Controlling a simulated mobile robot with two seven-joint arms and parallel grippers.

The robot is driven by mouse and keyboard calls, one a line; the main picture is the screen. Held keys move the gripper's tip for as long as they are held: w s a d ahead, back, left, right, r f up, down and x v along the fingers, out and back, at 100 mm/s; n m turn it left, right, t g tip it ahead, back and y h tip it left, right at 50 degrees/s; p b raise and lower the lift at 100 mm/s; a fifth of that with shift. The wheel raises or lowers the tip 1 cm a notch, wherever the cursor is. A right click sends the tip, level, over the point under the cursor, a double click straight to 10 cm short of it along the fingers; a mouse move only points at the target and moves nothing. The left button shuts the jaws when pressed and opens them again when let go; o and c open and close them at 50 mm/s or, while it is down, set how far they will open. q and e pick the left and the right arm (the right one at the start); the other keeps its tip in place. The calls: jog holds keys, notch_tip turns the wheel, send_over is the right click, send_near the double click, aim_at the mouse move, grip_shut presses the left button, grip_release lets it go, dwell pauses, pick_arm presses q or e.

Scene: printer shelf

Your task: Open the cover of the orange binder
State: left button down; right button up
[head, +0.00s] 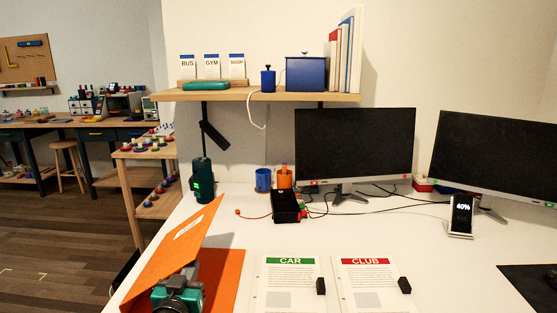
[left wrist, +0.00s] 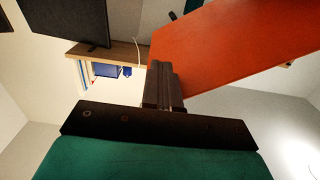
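The orange binder (head: 226,278) lies at the front left of the white desk. Its cover (head: 165,256), with a white label, stands raised and tilted, hinged off the desk. My right gripper is not in view.
Papers marked CAR (head: 290,283) and CLUB (head: 368,283), with black clips, lie right of the binder. A black box (head: 287,207) with cables, orange cup (head: 284,178), blue cup (head: 263,180) and dark green bottle (head: 202,180) stand behind. Two monitors (head: 355,145) fill the back right.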

pick_arm(q)
jog(key=shift+d+r, duration=0.1)
jog(key=shift+d, duration=0.1)
jog(key=shift+a+r, duration=0.7)
jog(key=shift+r, duration=0.3)
jog(key=shift+a+r, duration=0.7)
jog(key=shift+r, duration=0.25)
jog(key=shift+s+a+r, duration=0.1)
jog(key=shift+a+r, duration=0.25)
jog(key=shift+a, duration=0.3)
jog(key=shift+a+r, duration=0.35)
jog(key=shift+a, duration=0.35)
jog(key=shift+s+a+r, duration=0.1)
jog(key=shift+a+r, duration=0.25)
jog(key=shift+a, duration=0.3)
jog(key=shift+w+a, duration=0.1)
jog(key=shift+r, duration=0.1)
jog(key=a+r, duration=0.3)
jog(key=a, duration=0.2)
jog(key=shift+w+r, duration=0.35)
